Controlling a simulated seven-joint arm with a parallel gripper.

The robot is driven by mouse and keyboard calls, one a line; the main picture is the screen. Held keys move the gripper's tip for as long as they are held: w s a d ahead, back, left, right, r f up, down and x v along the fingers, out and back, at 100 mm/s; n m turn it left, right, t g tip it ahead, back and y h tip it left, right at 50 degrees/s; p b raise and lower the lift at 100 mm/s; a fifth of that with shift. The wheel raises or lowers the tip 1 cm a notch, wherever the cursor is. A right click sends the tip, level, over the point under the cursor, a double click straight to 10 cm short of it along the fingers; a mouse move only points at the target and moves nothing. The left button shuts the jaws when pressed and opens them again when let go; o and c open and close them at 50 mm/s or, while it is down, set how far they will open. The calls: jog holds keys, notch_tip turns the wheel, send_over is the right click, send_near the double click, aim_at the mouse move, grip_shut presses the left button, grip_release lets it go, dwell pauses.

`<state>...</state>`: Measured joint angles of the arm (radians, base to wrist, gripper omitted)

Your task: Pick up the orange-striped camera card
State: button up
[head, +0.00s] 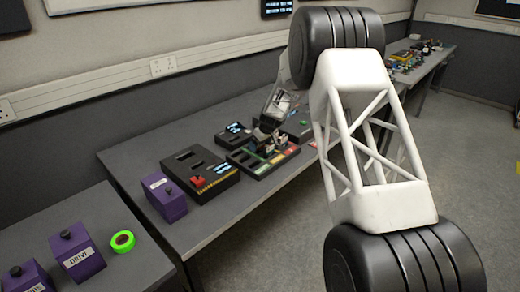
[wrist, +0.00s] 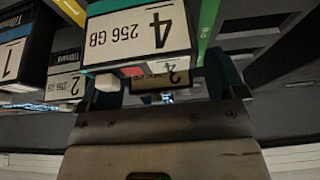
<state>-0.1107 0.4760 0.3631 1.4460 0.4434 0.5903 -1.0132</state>
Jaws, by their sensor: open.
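In the head view my gripper (head: 268,136) is down at the black card tray (head: 262,168) on the long table; its fingers are too small there to read. In the wrist view my gripper (wrist: 165,84) is open, with a finger at each side. A card labelled "1" (wrist: 15,60) is at the left. An orange strip (wrist: 70,8) shows between cards; I cannot tell which card is orange-striped.
A black box with a red switch (head: 197,181) and a purple box (head: 165,197) stand left of the tray. Small black devices (head: 233,134) sit behind it. A green tape roll (head: 123,241) and more purple boxes lie on the nearer table. The table front is clear.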

jog(key=shift+a+f, duration=0.1)
jog(key=shift+f, duration=0.1)
dwell(0.5)
jog(key=c, duration=1)
jog(key=shift+r, duration=0.1)
jog(key=shift+r, duration=4.9)
jog(key=s+a+r, duration=0.1)
jog(key=s+a, duration=0.3)
jog(key=a, duration=0.4)
jog(key=s+a, duration=0.5)
jog(key=a, duration=0.4)
jog(key=s+a+r, duration=0.1)
jog(key=s+a, duration=0.4)
jog(key=a, duration=0.4)
jog(key=shift+r, duration=0.3)
